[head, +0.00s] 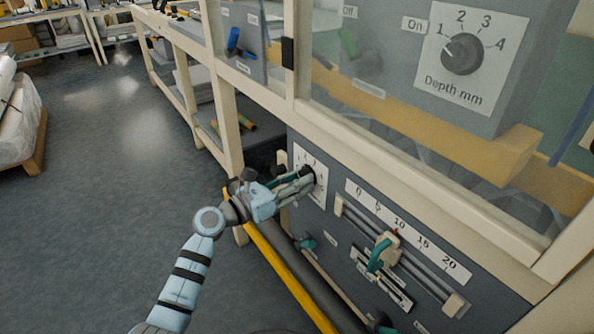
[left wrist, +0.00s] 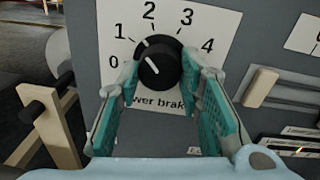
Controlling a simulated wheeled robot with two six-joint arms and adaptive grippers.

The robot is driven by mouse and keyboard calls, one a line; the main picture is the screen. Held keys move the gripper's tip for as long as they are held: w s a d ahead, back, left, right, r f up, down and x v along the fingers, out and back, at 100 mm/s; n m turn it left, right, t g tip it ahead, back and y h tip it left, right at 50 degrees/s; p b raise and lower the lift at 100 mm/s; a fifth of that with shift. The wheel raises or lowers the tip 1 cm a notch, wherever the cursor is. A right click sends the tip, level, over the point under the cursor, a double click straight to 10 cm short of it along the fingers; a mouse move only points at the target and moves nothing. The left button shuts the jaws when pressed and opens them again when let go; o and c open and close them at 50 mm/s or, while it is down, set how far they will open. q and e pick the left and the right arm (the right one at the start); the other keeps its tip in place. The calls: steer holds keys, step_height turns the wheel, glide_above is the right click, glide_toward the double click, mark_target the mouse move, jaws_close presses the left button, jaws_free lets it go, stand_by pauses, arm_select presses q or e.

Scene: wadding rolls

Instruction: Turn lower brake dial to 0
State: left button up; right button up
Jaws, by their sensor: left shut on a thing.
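The lower brake dial is a black round knob (left wrist: 161,62) on a white plate (left wrist: 222,24) marked 0 to 4, with "wer brak" readable below it in the left wrist view. Its white line points up and left, roughly toward 1; the exact setting is hard to tell. My left gripper (left wrist: 160,72) has a teal-padded finger on each side of the knob and is shut on it. In the head view, my left gripper (head: 306,178) reaches the plate (head: 320,191) from the left and hides part of the dial. My right gripper is not in view.
Right of the dial is a 0 to 20 slider scale (head: 407,226) with a teal-handled slider (head: 381,253). A yellow rail (head: 290,277) runs below my left arm. Above are a clear guard and a Depth mm dial (head: 462,54). Open floor lies left.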

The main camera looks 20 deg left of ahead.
arm_select(q)
steer(key=n+p, duration=0.9)
steer(key=n, duration=0.2)
steer(key=shift+r+g+p, duration=0.1)
steer(key=shift+g+p, duration=0.2)
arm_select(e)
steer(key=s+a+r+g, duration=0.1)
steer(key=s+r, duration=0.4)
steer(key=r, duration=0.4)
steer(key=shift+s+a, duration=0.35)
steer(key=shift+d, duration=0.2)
arm_select(q)
steer(key=o, duration=1.2)
steer(key=shift+c, duration=0.2)
steer(key=shift+s, duration=0.1)
steer(key=v, duration=1.2)
